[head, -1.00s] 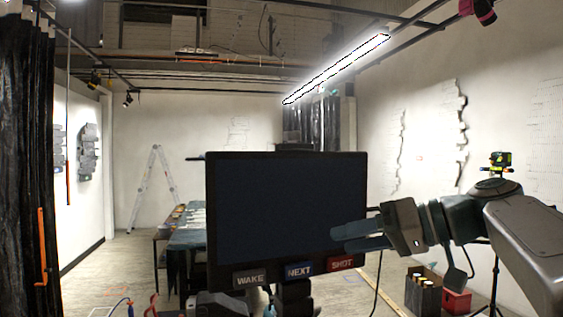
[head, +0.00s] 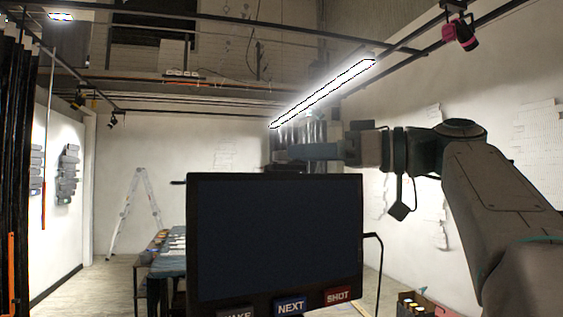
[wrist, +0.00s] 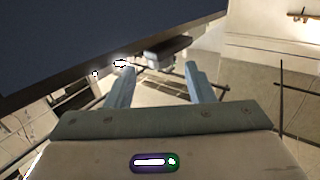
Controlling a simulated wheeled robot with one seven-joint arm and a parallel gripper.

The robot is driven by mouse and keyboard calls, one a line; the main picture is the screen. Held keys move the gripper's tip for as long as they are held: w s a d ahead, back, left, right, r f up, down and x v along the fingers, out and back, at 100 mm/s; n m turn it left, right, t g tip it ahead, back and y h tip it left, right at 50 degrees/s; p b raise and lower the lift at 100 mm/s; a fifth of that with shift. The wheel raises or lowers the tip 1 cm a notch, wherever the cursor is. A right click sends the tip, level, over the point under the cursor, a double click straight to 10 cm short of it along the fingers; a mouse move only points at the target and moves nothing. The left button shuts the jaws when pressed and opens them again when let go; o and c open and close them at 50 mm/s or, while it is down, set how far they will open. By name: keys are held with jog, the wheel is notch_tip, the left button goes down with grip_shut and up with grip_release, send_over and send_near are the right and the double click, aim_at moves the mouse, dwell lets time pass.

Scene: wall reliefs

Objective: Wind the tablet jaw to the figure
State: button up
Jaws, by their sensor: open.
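The tablet (head: 275,240) stands upright in the middle of the head view, with a dark blank screen and WAKE, NEXT and SHOT buttons along its bottom edge. My gripper (head: 283,153) is level just above the tablet's top edge, its fingers pointing left. In the wrist view the fingers (wrist: 158,68) are apart with nothing gripped. The tablet's dark face (wrist: 90,35) fills the upper left there. A grey block (wrist: 167,52), perhaps the tablet's jaw, shows just beyond the fingertips. I cannot make out a figure on it.
A cable (head: 374,236) loops from the tablet's right side. A cluttered table (head: 165,260) and a stepladder (head: 130,210) stand behind on the left. A box of bottles (head: 413,304) is on the floor at the right. Grey reliefs (head: 68,175) hang on the left wall.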

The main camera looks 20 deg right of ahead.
aim_at(282, 154)
jog(key=x, duration=0.5)
